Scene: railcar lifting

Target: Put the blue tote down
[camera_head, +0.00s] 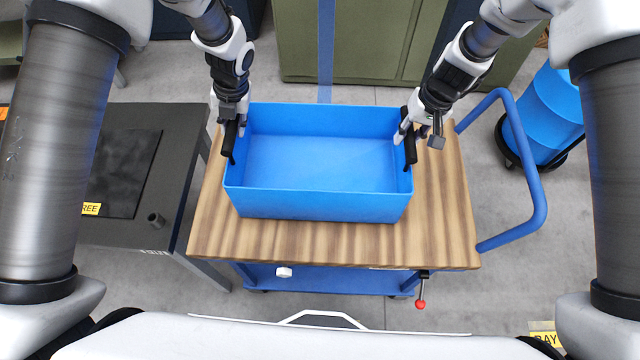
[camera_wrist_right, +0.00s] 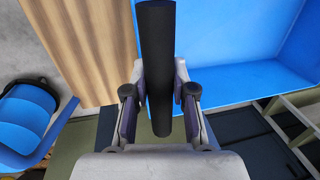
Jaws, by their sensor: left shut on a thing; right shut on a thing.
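The blue tote (camera_head: 318,205) is an open, empty box with a black handle at each end. It is over the wooden top of the cart (camera_head: 440,215); I cannot tell whether its base touches the wood. My left gripper (camera_head: 232,130) is shut on the tote's left black handle (camera_head: 229,147). My right gripper (camera_head: 408,130) is shut on the right black handle (camera_head: 410,150). In the right wrist view the black handle (camera_wrist_right: 155,60) runs between the fingers of my right gripper (camera_wrist_right: 158,105), beside the blue tote wall (camera_wrist_right: 240,85).
The cart has a blue push handle (camera_head: 540,190) on its right and a red-knobbed lever (camera_head: 421,303) below its front edge. A dark table (camera_head: 180,210) stands close on the left. A blue drum (camera_head: 545,115) stands at the right. Green cabinets (camera_head: 355,40) are behind.

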